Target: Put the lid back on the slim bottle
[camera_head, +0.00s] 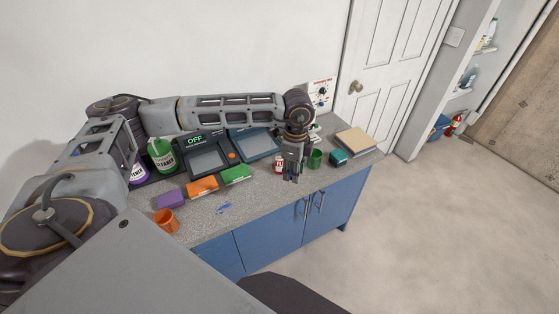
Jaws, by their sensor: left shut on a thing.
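My left gripper (291,173) hangs fingers down over the right part of the grey counter (247,202). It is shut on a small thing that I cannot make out. A small red and white container (278,164) stands just left of the fingers, partly behind the gripper. I cannot tell whether it is the slim bottle, or whether the gripper touches it. I cannot pick out a lid. My right gripper is not in view.
A green cup (315,159) and a teal box (338,157) stand right of the gripper. Purple (171,199), orange (203,186) and green (236,175) boxes line the counter's left half. An orange mug (165,221) and cleaner bottles (162,154) stand farther left. The front middle is mostly clear.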

